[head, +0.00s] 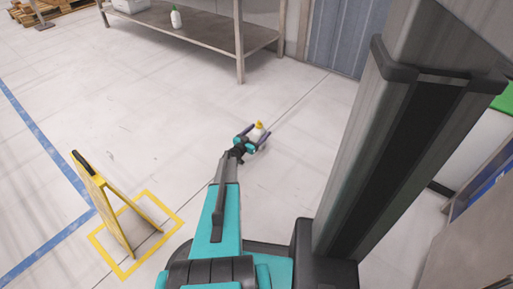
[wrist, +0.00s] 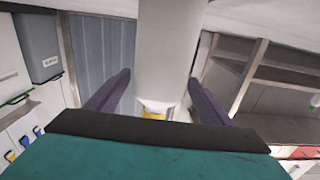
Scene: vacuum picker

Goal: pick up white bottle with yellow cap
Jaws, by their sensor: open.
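The white bottle with yellow cap (head: 259,127) shows in the head view just beyond the end of my arm, over or on the pale floor. My gripper (head: 260,131) is open, with one purple finger on each side of the bottle. In the wrist view a large white cylindrical body, the bottle (wrist: 168,45), fills the middle between the two fingers of my gripper (wrist: 160,80). A yellow part shows at its lower end, partly hidden by my gripper's body. I cannot tell whether either finger touches it.
A metal table (head: 200,27) at the back holds a white bottle with a green cap (head: 176,17) and a grey box. A yellow floor sign (head: 103,205) stands at left inside a yellow floor square. Pallets (head: 40,10) lie far left. Open floor surrounds the gripper.

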